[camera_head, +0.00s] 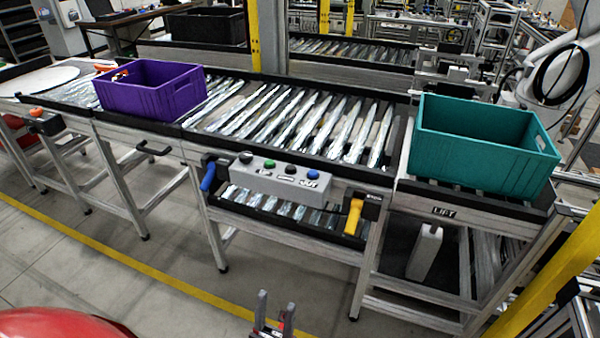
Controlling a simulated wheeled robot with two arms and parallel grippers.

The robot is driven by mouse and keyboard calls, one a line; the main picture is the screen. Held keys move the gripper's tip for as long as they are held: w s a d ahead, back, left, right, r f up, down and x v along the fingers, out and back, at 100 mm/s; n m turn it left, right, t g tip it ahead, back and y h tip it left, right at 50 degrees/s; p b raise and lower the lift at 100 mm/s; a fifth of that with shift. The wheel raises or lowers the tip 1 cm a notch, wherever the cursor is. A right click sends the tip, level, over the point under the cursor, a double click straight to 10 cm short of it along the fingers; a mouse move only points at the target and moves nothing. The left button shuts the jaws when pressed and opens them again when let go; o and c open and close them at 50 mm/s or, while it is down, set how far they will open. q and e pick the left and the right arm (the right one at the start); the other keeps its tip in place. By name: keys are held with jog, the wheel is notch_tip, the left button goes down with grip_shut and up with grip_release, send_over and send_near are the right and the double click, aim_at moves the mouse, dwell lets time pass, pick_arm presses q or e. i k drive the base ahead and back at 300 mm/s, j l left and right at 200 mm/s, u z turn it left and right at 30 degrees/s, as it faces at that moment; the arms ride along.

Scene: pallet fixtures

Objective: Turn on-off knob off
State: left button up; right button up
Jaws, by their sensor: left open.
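A grey control box (284,183) is fixed to the front of the roller conveyor. My right gripper is out of view.
A blue handle (208,177) is beside the box's left end, and a yellow handle (353,216) is to its right. A purple crate (150,97) and a teal crate (480,151) stand on the conveyor. A yellow post (548,275) is at right. Floor before the conveyor is clear.

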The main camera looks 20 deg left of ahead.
aim_at(246, 156)
jog(key=i+l+u, duration=0.25)
jog(key=i, duration=0.35)
jog(key=i+l+u, duration=0.25)
jog(key=i+l, duration=0.3)
